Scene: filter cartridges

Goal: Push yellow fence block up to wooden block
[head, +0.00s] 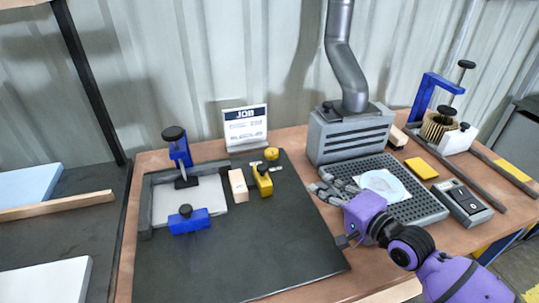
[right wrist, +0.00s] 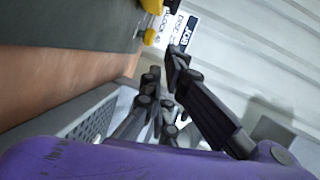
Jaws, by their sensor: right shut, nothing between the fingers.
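The yellow fence block (head: 263,184), with a black knob, stands on the dark mat just right of the wooden block (head: 238,190). A narrow gap shows between the two. My right gripper (head: 322,186) is shut and empty, to the right of the yellow fence block and apart from it, near the mat's right edge and the perforated tray. In the right wrist view my fingers (right wrist: 165,85) show large, with yellow parts at the top edge. The wooden block is not clear there. My left gripper is in neither view.
The dark mat (head: 240,260) is bare in front. Blue clamps (head: 190,221) and a pale plate stand left of the wooden block. A JOB sign (head: 246,128) stands behind. The perforated tray (head: 424,207) and grey extractor box (head: 350,137) are at the right.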

